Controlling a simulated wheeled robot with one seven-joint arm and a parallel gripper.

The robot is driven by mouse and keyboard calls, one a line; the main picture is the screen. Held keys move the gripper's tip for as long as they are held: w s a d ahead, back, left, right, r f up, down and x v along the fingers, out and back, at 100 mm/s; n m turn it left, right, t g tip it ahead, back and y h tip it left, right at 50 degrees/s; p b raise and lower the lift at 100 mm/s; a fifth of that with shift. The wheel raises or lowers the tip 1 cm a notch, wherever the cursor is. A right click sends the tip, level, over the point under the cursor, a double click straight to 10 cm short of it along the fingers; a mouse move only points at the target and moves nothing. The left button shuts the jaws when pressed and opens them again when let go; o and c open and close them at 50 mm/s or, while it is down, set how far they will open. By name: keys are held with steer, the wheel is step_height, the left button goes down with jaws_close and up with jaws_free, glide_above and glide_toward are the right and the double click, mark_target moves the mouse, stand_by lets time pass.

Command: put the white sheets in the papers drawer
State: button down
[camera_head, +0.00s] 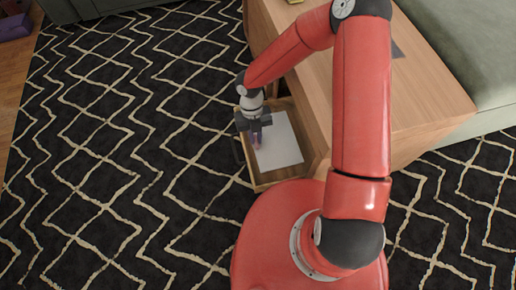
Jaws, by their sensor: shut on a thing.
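The white sheets (281,146) show as one pale flat rectangle, over or inside the open drawer (279,177). I cannot tell whether they rest on its floor or hang just above it. The drawer is pulled out from the left side of the wooden table. My gripper (257,142) points down at the left edge of the sheets, with purplish fingertips. It is shut on the sheets at that edge. The fingers hide part of that edge. No drawer label can be read.
The wooden table (411,98) stands right of the drawer, partly behind my red arm. A green sofa (464,48) is at the upper right. Dark patterned rug (100,150) leaves free floor on the left. A purple object (14,27) lies at the far upper left.

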step_height(320, 180, down, 9)
steer(key=shift+f+b, duration=0.15)
steer(key=shift+b, duration=0.75)
steer(key=shift+f, duration=0.15)
steer(key=c, duration=1.7)
jaws_free()
steer(key=shift+c, duration=0.2)
steer(key=p+v, duration=0.3)
steer(key=v, duration=0.9)
